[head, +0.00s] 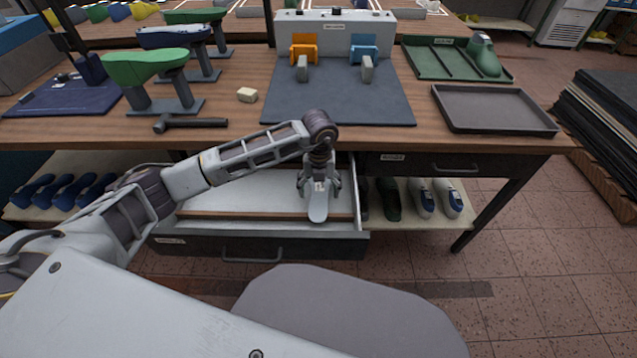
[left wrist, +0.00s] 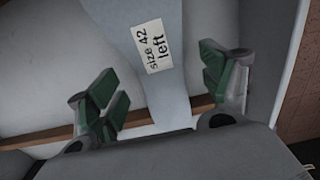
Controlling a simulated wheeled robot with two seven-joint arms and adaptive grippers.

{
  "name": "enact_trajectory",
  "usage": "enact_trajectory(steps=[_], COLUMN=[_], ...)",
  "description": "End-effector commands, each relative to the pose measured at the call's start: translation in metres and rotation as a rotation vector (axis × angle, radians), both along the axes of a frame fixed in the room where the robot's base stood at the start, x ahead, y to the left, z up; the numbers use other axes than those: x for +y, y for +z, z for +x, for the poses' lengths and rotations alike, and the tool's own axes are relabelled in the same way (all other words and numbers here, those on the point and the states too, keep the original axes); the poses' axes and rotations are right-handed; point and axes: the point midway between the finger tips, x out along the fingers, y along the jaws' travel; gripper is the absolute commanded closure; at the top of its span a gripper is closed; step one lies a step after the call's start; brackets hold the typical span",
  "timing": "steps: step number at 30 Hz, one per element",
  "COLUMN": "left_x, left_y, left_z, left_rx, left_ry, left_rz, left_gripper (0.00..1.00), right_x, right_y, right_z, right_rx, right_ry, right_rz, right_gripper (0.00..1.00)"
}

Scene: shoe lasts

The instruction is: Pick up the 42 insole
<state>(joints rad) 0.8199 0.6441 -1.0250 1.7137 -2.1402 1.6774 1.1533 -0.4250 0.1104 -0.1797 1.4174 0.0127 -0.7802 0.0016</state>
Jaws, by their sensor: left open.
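The 42 insole (head: 318,207) is a flat light-grey piece in the right part of the open drawer (head: 265,241) under the bench. In the left wrist view the insole (left wrist: 181,92) bears a label reading "size 42 left" (left wrist: 152,46). My left gripper (head: 319,184) reaches down into the drawer above the insole. In the left wrist view its green-padded fingers (left wrist: 164,92) are open, one on each side of the insole, with gaps between. My right gripper is not in view.
The drawer's right wall (head: 360,215) is close to the gripper, and a brown divider (head: 235,215) crosses the drawer. The bench top above holds a dark mat (head: 335,108), an empty tray (head: 493,112) and a hammer (head: 190,124). Shoes stand on the shelf to the right.

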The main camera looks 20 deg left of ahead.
Motion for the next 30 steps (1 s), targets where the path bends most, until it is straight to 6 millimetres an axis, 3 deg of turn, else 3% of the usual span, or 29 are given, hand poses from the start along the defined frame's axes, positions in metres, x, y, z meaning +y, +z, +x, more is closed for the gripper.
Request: enact_trajectory(steps=[24, 30], left_x=[0.0002, 0.0002], left_y=[-0.0045, -0.0045], left_z=[0.0001, 0.0000], left_rx=[0.000, 0.000], left_ry=[0.001, 0.000], left_rz=[0.000, 0.000], left_gripper=[0.20, 0.46], right_x=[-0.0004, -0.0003], right_y=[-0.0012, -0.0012], right_z=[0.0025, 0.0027], right_rx=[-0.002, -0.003], right_ry=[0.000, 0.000], right_rz=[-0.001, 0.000], right_gripper=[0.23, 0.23])
